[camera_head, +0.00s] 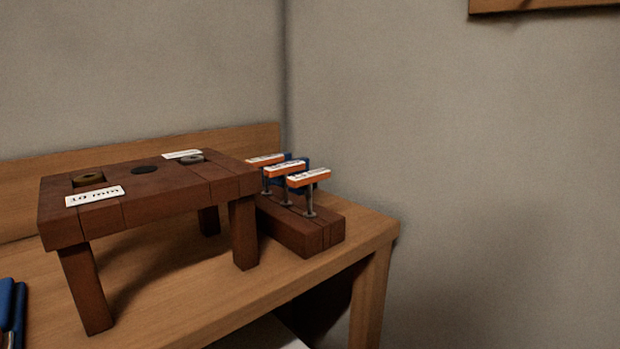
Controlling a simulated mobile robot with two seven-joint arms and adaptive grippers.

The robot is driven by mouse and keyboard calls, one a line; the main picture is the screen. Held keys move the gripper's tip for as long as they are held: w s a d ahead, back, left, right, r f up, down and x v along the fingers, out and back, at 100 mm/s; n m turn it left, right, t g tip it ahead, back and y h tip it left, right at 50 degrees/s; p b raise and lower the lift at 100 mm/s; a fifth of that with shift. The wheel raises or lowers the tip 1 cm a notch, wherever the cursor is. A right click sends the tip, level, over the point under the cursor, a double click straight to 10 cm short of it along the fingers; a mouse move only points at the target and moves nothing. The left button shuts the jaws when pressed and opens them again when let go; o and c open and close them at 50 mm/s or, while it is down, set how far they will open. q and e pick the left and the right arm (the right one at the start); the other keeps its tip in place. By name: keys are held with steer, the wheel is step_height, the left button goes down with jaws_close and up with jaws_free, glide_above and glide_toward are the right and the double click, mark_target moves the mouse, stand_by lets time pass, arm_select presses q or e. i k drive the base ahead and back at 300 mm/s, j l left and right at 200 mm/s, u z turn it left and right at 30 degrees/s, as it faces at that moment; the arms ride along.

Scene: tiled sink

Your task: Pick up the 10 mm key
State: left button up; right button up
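Several keys with orange handles and white labels on top stand upright in a dark brown wooden block (306,237) at the right end of the table. The nearest key (309,180) is at the right, the middle key (285,170) is behind it, and another key (265,160) is farther back. Their labels are too small to read, so I cannot tell which is the 10 mm key. Neither of my grippers is in view.
A dark brown stand (150,185) with holes, nuts and labels, one reading about "10 mm", is left of the block on the wooden table (190,295). Blue things (12,312) show at the lower left. A wall is close behind and to the right.

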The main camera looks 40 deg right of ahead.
mark_target(284, 169)
steer(key=z, duration=1)
steer(key=i+l+u, duration=0.25)
steer(key=u, duration=0.2)
steer(key=i+l+u, duration=0.2)
steer(key=l+u, duration=0.25)
